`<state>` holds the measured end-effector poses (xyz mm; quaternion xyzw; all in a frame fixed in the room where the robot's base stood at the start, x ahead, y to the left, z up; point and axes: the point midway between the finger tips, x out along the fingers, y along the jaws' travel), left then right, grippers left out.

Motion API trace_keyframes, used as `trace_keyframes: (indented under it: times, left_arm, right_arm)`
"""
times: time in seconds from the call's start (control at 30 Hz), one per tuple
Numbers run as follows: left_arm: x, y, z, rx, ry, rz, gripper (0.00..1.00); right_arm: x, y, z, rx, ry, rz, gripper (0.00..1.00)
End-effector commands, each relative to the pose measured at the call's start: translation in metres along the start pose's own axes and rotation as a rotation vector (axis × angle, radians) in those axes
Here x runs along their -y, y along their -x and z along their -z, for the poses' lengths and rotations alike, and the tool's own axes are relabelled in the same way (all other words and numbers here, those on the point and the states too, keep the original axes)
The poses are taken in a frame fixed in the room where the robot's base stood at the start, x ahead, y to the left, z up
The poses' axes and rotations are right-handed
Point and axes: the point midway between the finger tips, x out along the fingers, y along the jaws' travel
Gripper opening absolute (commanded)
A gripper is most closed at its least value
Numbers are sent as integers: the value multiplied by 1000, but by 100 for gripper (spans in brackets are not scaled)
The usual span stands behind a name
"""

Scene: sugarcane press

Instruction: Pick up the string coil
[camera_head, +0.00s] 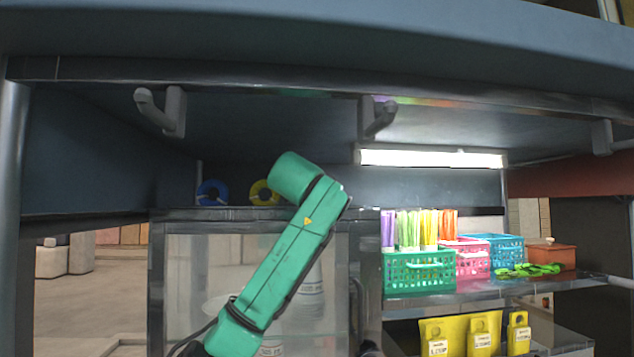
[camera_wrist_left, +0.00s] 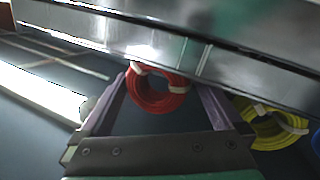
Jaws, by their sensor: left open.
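A red string coil (camera_wrist_left: 158,94) with white ties shows in the left wrist view, between the two fingers of my open left gripper (camera_wrist_left: 164,86). I cannot tell whether the fingers touch it. A yellow coil (camera_wrist_left: 272,126) lies to its right, outside the fingers, and part of a blue coil (camera_wrist_left: 316,141) shows at the right edge. In the head view, the blue coil (camera_head: 212,192) and yellow coil (camera_head: 263,192) are on top of the glass-fronted case. My green left arm hides the red coil and its own gripper there. My right gripper is not visible.
The glass-fronted case (camera_head: 185,270) stands below the coils. On the right, a shelf holds a green basket (camera_head: 418,272), pink and blue baskets, and coloured straws (camera_head: 420,228). Grey hooks (camera_head: 172,112) and a bright lamp (camera_head: 430,158) are overhead.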

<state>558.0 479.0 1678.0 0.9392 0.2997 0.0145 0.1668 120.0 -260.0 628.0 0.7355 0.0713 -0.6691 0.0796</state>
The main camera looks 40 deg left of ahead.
Motion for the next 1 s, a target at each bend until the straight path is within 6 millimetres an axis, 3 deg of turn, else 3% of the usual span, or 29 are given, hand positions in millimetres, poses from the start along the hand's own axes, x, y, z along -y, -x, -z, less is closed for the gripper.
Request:
trace_keyframes:
  times: [0.03, 0.23, 0.27, 0.4, 0.43, 0.73, 0.93, 1.0]
  left_arm:
    - [0, -6, 4, 1, 0, 2, 100]
    - [0, -8, -1, 0, 1, -1, 100]
    - [0, -8, -1, 0, 1, -1, 96]
    - [0, -8, -1, 0, 1, 0, 43]
    - [0, -8, -1, 0, 1, 0, 40]
    - [0, -8, 0, 1, 1, 0, 40]
    - [-5, -7, 12, -1, 3, -2, 40]
    - [-4, 4, 7, -3, 1, -5, 40]
  right_arm:
    - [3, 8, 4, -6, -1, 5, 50]
    - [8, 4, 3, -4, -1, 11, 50]
    - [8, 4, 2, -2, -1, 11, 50]
    - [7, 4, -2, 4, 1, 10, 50]
    - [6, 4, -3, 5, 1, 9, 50]
    - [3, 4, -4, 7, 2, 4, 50]
    - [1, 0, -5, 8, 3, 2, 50]
    - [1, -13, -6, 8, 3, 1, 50]
